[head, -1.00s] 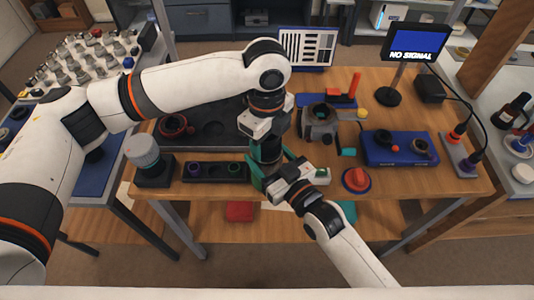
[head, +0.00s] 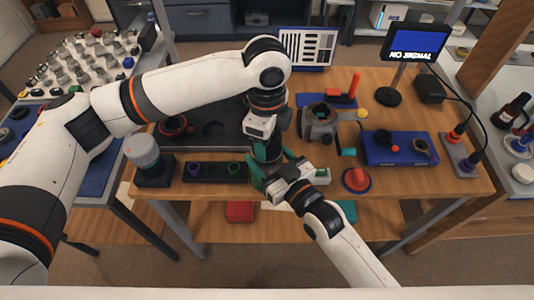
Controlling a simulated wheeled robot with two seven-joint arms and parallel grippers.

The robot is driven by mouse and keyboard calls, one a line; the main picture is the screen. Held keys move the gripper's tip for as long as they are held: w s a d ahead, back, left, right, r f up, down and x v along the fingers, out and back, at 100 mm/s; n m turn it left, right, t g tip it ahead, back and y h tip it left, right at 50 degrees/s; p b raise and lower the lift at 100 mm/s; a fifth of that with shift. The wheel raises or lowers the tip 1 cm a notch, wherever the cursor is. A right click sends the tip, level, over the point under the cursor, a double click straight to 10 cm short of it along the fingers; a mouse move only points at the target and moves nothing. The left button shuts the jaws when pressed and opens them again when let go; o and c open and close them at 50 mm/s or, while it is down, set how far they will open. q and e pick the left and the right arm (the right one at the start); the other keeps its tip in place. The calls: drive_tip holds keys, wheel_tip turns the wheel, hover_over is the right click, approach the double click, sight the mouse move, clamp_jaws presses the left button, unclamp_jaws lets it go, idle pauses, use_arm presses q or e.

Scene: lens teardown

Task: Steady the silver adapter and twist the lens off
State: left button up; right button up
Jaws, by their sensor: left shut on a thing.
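My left gripper (head: 266,142) points down from above and is shut on the dark cylindrical lens (head: 267,152), whose upper part it hides. My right gripper (head: 272,168) reaches in from the lower right, its green fingers on either side of the lower part of the same upright stack. Whether those fingers press on it or stand slightly apart cannot be told. The silver adapter cannot be made out; the fingers and the gripper bodies cover that spot.
Left of the grippers are a dark tray (head: 213,112), a black rack with coloured rings (head: 215,172) and a grey-capped jar on a black block (head: 155,172). To the right are a grey clamp-like fixture (head: 318,122), a red knob (head: 356,179) and a blue box (head: 398,157).

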use_arm(q)
drive_tip(key=shift+r, duration=0.9)
drive_tip(key=shift+r, duration=2.5)
use_arm(e)
drive_tip(key=o, duration=1.4)
drive_tip(key=shift+c, duration=0.2)
use_arm(q)
drive_tip(key=shift+r+p, duration=0.45)
drive_tip(key=shift+p, duration=0.05)
use_arm(e)
drive_tip(key=shift+s+d+r, duration=0.2)
drive_tip(key=shift+s+d, duration=0.15)
drive_tip(key=shift+s, duration=0.1)
use_arm(q)
drive_tip(key=shift+r+p, duration=2.05)
use_arm(e)
drive_tip(key=shift+r+v, duration=0.25)
drive_tip(key=shift+v, duration=1.1)
drive_tip(key=shift+r+v, duration=0.3)
drive_tip(key=shift+v, duration=1)
drive_tip(key=shift+r+v, duration=0.25)
drive_tip(key=shift+v, duration=1.1)
